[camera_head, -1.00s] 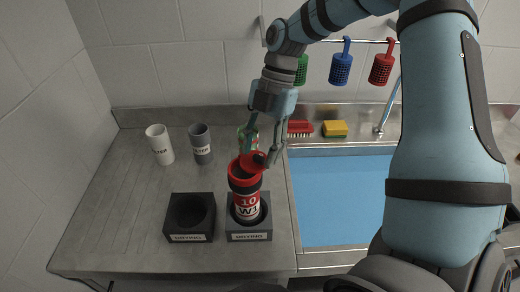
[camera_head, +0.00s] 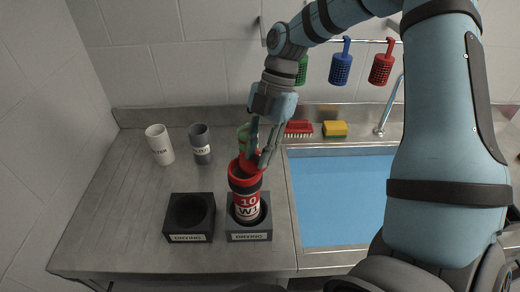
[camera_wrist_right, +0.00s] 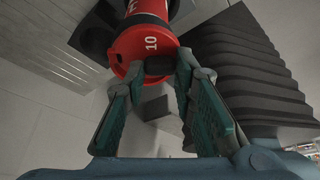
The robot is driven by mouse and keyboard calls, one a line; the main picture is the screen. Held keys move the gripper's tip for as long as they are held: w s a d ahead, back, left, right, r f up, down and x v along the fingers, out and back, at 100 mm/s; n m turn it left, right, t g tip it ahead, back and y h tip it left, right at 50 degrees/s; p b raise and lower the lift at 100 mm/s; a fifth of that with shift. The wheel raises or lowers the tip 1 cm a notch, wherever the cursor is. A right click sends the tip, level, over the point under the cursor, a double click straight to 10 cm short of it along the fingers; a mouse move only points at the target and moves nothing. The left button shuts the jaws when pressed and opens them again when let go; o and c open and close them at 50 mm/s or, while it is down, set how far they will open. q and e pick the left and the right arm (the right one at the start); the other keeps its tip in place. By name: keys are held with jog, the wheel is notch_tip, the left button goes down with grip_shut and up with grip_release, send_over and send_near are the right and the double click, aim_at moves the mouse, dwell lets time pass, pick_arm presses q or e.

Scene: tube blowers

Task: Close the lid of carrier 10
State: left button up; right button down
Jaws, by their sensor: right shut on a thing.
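Carrier 10 (camera_head: 246,204) is a red and white cylinder marked "10" and "WJ". It stands upright in the right-hand drying block (camera_head: 249,237). Its red lid, marked "10", shows in the right wrist view (camera_wrist_right: 127,43). My right gripper (camera_head: 257,160) is at the top of the carrier, partly hiding the lid in the head view. In the right wrist view my right gripper (camera_wrist_right: 159,67) is shut on the dark tab at the lid's edge. My left gripper is not in view.
An empty drying block (camera_head: 190,238) stands just left of the carrier's block. A white cup (camera_head: 159,145) and a grey cup (camera_head: 200,143) stand at the back left. A blue sink (camera_head: 342,200) lies to the right, with a red brush (camera_head: 299,128) and yellow sponge (camera_head: 335,129) behind it.

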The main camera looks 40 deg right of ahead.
aim_at(248, 169)
jog(key=m+b, duration=0.1)
jog(key=a+m+t+b, duration=0.1)
jog(key=m, duration=0.1)
jog(key=a+m+b, duration=0.1)
jog(key=b, duration=0.1)
jog(key=shift+s+f+m+t, duration=0.2)
jog(key=shift+f+m+t, duration=0.1)
jog(key=shift+m+t, duration=0.1)
jog(key=shift+a+r+m+b, duration=0.1)
jog(key=shift+a+m+b, duration=0.3)
jog(key=shift+m, duration=0.3)
jog(key=shift+w+a+r+m+t, duration=0.1)
jog(key=shift+a+m+t, duration=0.2)
jog(key=shift+m+t, duration=0.45)
jog(key=shift+m, duration=0.25)
jog(key=c, duration=1.3)
grip_release()
jog(key=shift+w, duration=0.1)
jog(key=shift+d, duration=0.1)
